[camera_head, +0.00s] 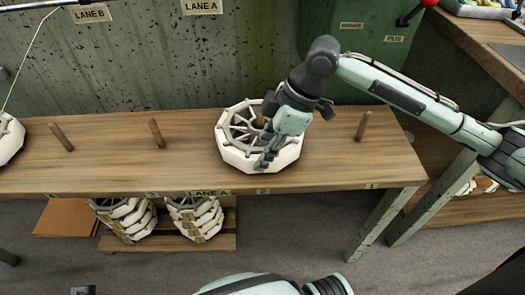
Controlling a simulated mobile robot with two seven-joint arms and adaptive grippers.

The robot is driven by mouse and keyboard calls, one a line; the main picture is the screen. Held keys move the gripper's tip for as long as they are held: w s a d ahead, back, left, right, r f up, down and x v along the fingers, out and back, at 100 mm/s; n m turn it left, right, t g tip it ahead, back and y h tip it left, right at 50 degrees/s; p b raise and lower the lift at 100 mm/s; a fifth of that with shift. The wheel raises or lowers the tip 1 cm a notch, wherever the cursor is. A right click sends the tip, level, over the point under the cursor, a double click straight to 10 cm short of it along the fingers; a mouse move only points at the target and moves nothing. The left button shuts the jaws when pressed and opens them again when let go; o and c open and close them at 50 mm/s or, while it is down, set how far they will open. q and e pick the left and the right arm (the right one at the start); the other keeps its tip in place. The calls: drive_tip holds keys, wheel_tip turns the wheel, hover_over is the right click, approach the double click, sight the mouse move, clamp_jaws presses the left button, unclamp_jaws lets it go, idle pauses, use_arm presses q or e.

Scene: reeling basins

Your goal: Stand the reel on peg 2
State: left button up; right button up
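The reel (230,155), a white many-sided ring with dark spokes, lies on the wooden bench at the place above the label 2. A short brown wooden piece, apparently the top of peg 2 (260,118), shows among its spokes near the middle. The gripper partly covers the hub, so how the reel sits around the peg is not fully clear. My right gripper (265,160) comes down from the upper right, with its fingers over the reel's near right side. Whether they are closed on it I cannot tell. My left gripper is not in view.
Peg 1 (362,125) stands bare at the right of the bench (330,170). Two more bare pegs, (157,133) and (61,137), stand left. Another white reel (8,138) shows at the left edge. Stacked reels (195,217) sit below. A green cabinet (385,60) stands behind.

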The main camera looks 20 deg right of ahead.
drive_tip(key=o, duration=0.4)
